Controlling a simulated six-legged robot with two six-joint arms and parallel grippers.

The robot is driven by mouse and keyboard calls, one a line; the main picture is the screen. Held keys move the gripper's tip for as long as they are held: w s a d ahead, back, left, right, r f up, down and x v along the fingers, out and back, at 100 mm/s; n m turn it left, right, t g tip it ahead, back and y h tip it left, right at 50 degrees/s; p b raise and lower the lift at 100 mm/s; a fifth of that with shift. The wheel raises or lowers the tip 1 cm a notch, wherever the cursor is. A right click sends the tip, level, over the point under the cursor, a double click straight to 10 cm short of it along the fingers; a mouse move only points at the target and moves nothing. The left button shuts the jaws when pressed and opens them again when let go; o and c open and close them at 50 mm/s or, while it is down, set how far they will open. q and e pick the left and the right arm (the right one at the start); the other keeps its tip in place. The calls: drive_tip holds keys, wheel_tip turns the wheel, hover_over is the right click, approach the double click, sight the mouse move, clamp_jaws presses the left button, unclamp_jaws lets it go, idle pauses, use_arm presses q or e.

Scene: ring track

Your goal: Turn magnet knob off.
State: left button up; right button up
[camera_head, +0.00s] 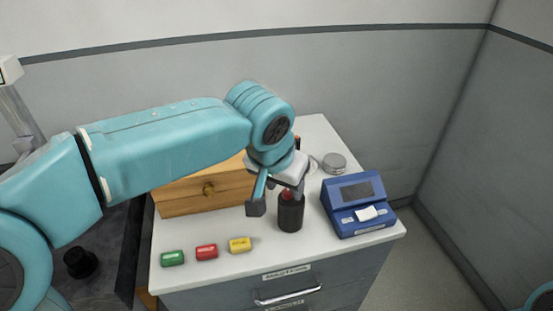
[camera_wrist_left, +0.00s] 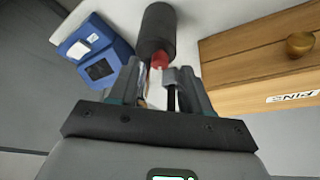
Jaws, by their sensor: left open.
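A black cylinder (camera_head: 291,214) stands upright on the white cabinet top, with a small red knob (camera_head: 287,195) at its upper end. In the left wrist view the cylinder (camera_wrist_left: 155,32) is at the top and the red knob (camera_wrist_left: 159,61) faces my fingers. My left gripper (camera_head: 277,197) is open and close to the knob, with one finger to the left of the cylinder in the head view. In the wrist view the knob shows just beyond the gap between the fingertips (camera_wrist_left: 160,80). I cannot tell whether they touch it. My right gripper is out of view.
A blue device (camera_head: 357,205) with a screen stands right of the cylinder. Green (camera_head: 172,258), red (camera_head: 206,252) and yellow (camera_head: 240,245) blocks lie along the front. A grey round item (camera_head: 334,163) is farther back.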

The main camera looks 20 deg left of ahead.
use_arm(q)
drive_tip(key=p+v, duration=0.2)
drive_tip(key=v, duration=1.2)
drive_tip(key=shift+r, duration=0.2)
drive_tip(key=shift+s, duration=0.15)
